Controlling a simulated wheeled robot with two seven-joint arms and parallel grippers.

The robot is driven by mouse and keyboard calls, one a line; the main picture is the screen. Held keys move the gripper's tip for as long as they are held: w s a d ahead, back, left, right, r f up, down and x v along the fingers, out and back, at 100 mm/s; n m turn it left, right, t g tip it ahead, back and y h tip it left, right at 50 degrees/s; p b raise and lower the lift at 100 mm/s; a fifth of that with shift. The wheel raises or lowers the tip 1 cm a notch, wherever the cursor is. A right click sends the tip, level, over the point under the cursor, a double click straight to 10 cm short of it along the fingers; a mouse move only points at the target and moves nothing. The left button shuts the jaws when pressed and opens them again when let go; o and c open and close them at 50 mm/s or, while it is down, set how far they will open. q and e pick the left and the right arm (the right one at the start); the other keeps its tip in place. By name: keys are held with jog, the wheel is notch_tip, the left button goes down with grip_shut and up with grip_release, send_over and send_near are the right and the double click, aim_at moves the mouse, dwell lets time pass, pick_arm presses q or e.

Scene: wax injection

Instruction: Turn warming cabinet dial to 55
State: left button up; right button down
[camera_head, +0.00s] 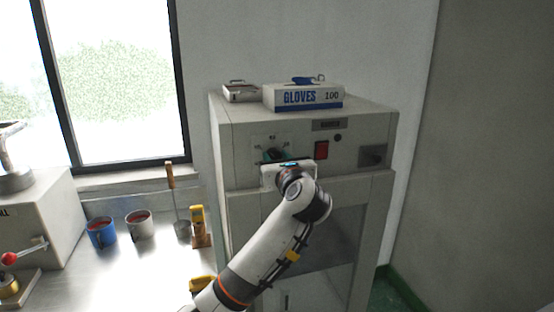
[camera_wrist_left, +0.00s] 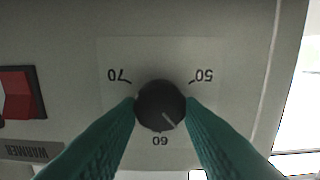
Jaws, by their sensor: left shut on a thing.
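The warming cabinet (camera_head: 345,185) is a grey box on the right in the head view. Its black round dial (camera_wrist_left: 158,97) is in the middle of the left wrist view, on a panel marked 50, 60 and 70, seen upside down. The dial's pale pointer line lies between 60 and 50, nearer 60. My left gripper (camera_wrist_left: 160,106) has its teal fingers on both sides of the dial and is shut on it. My right gripper is not in view.
A red switch (camera_head: 321,150) sits right of the dial. A gloves box (camera_head: 303,97) and a metal tin (camera_head: 241,92) stand on the cabinet top.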

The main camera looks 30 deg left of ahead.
pick_arm(q)
jog(key=shift+f+n+b, duration=0.3)
jog(key=shift+n+b, duration=1)
jog(key=shift+b, duration=0.65)
jog(key=shift+r+n+b, duration=0.2)
jog(key=shift+n+b, duration=0.2)
jog(key=shift+r, duration=0.1)
jog(key=o, duration=1)
jog(key=shift+c, duration=0.2)
jog(key=b+v, duration=0.3)
jog(key=v, duration=0.9)
jog(key=shift+b, duration=0.35)
